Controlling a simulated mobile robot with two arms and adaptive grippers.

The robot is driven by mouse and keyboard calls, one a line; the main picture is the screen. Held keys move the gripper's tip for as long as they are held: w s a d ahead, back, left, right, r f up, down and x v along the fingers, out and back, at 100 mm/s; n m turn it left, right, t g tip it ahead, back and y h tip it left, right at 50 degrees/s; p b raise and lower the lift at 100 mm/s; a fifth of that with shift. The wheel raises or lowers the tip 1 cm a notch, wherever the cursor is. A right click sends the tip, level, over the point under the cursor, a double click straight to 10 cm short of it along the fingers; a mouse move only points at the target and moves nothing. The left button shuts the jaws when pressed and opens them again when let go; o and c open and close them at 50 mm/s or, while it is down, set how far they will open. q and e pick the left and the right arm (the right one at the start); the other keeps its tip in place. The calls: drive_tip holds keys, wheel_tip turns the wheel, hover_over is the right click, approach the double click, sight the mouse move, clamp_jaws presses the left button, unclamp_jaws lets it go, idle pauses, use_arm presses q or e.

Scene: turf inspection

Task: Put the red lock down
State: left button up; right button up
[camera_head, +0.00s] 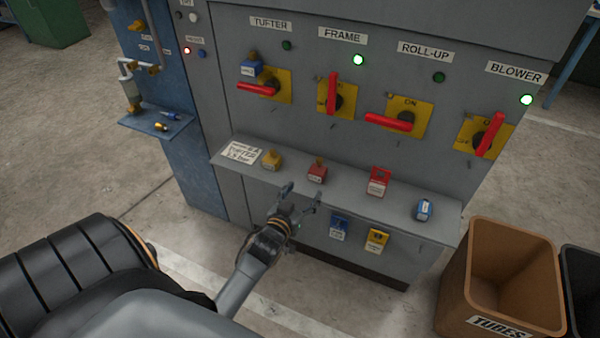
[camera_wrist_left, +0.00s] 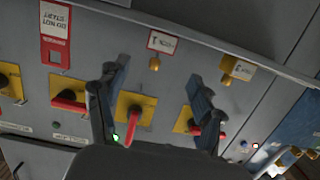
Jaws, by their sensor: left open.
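A red lock (camera_head: 317,171) with a brass-coloured top and a white label sits on the grey shelf (camera_head: 335,190) of the machine cabinet. It also shows in the left wrist view (camera_wrist_left: 161,42). A second, flatter red item (camera_head: 379,181) with a white label sits further right on the shelf and shows large in the left wrist view (camera_wrist_left: 55,42). My left gripper (camera_head: 301,194) is open and empty in front of the shelf's edge, near the red lock but apart from it. Its spread fingers show in the left wrist view (camera_wrist_left: 160,75). My right gripper is out of view.
A yellow lock (camera_head: 271,160) and a blue lock (camera_head: 424,210) sit on the shelf. Blue (camera_head: 338,228) and yellow (camera_head: 376,240) items hang below it. Red-handled switches (camera_head: 396,121) line the panel above. A brown bin (camera_head: 462,285) stands at right.

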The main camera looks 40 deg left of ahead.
use_arm(q)
drive_tip(key=shift+v, duration=0.95)
drive_tip(key=s+d+f+m+g+h, duration=0.1)
drive_tip(key=s+d+f+g, duration=0.2)
drive_tip(key=f, duration=0.6)
drive_tip(key=s+d+f+m+g+h, duration=0.1)
drive_tip(key=s+d+f, duration=0.3)
drive_tip(key=f, duration=0.5)
drive_tip(key=s+d+f+g+h, duration=0.1)
drive_tip(key=s+f+g, duration=0.3)
drive_tip(key=f, duration=0.5)
drive_tip(key=s+d+f+m+g, duration=0.1)
drive_tip(key=s+f, duration=0.4)
drive_tip(key=s, duration=0.5)
drive_tip(key=s+d+f+m+g, duration=0.1)
drive_tip(key=s+f+g, duration=0.2)
drive_tip(key=s, duration=0.7)
drive_tip(key=s+d+f+m+g, duration=0.1)
drive_tip(key=s+f+g, duration=0.1)
drive_tip(key=s+f, duration=0.6)
drive_tip(key=shift+s+d+h, duration=0.25)
drive_tip(key=shift+s+h, duration=0.15)
drive_tip(key=shift+s, duration=0.85)
drive_tip(key=shift+r, duration=0.1)
drive_tip(key=shift+r+p, duration=0.85)
drive_tip(key=shift+p, duration=0.1)
